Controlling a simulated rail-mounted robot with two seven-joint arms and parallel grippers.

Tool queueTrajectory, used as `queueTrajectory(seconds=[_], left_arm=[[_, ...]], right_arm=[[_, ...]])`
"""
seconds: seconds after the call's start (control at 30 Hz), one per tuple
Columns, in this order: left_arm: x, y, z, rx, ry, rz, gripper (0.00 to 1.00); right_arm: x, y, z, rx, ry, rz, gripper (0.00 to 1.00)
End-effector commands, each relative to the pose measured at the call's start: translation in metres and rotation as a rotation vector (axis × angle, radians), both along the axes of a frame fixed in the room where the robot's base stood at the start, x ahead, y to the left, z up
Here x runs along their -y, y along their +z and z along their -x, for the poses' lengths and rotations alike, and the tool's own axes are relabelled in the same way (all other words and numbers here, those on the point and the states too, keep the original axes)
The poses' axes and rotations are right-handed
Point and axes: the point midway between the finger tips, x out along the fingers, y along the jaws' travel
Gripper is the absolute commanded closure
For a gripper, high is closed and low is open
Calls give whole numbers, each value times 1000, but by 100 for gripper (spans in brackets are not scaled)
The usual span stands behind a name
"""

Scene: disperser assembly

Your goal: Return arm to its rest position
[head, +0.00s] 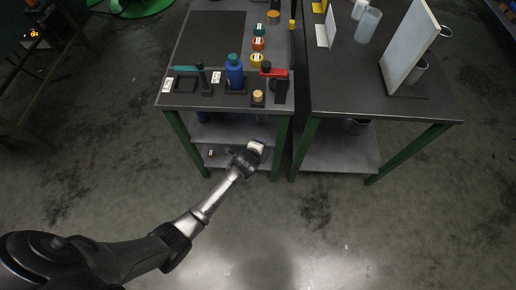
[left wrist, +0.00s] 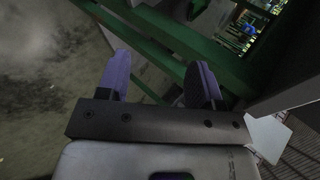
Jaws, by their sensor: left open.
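My left arm comes in from the lower left in the head view. Its gripper (head: 261,142) is in front of the left table's front edge, below the tabletop. In the left wrist view the gripper (left wrist: 160,80) has two purple fingers standing well apart, with nothing between them. A green frame bar lies beyond the fingers. My right arm and gripper are in neither view.
The left table (head: 213,35) holds a blue bottle (head: 234,74), a red-handled tool (head: 274,72), a small black block with a yellowish top (head: 258,97) and several coloured jars. The right table (head: 345,85) has a white panel (head: 408,45). Floor in front is clear.

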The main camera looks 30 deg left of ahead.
Motion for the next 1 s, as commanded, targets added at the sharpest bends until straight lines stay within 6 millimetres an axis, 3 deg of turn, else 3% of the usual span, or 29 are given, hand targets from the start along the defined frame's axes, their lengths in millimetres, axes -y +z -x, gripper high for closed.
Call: queueTrajectory(seconds=[0.63, 0.87, 1.0], left_arm=[[0, 0, 0, 7, 42, 45, 40], [-5, -15, 18, -86, 329, 266, 40], [-3, 9, 25, -111, 556, 445, 40]], right_arm=[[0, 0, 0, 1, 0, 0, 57], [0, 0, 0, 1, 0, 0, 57], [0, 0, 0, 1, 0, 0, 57]])
